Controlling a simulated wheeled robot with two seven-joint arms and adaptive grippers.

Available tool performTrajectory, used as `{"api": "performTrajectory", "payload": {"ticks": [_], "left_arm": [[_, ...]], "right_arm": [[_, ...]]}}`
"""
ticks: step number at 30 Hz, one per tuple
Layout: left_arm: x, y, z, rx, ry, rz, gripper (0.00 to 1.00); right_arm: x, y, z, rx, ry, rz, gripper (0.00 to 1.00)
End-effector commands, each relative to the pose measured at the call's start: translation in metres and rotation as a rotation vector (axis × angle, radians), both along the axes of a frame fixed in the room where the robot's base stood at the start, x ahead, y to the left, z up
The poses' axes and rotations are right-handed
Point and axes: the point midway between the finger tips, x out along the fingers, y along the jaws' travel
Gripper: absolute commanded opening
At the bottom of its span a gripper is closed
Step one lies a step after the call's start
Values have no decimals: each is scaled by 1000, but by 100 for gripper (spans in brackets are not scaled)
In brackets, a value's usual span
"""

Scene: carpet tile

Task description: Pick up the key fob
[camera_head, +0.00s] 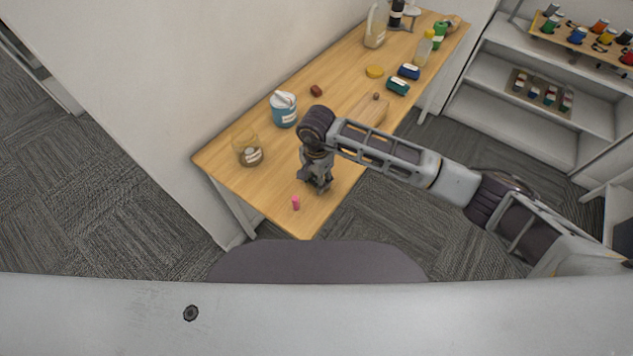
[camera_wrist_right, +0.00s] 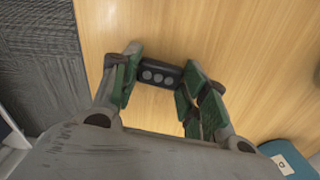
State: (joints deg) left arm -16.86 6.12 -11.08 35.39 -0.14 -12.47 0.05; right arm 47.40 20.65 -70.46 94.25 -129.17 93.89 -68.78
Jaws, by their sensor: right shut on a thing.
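The key fob (camera_wrist_right: 158,74) is a small black block with several round grey buttons. In the right wrist view it lies between the green-padded fingers of my right gripper (camera_wrist_right: 156,82), which is shut on it. The wooden table top shows close behind it; I cannot tell whether the fob touches the table. In the head view my right gripper (camera_head: 318,186) points down over the near part of the table (camera_head: 275,205), and the fob is hidden there. My left gripper is not in view.
A small pink object (camera_head: 296,203) stands close to my right gripper. Bottles crowd the far end. Shelves (camera_head: 535,95) stand at the right.

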Motion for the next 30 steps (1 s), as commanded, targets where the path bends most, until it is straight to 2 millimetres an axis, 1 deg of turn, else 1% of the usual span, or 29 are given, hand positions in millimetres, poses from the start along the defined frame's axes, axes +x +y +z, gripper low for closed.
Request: {"api": "performTrajectory", "payload": {"ticks": [11,16,20,30], "left_arm": [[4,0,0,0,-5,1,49],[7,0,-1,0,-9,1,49],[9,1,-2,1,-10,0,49],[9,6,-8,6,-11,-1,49]], "right_arm": [[0,0,1,0,0,0,30],[1,0,10,1,-2,0,30],[1,0,23,1,-2,0,30],[1,0,70,0,-3,1,30]]}}
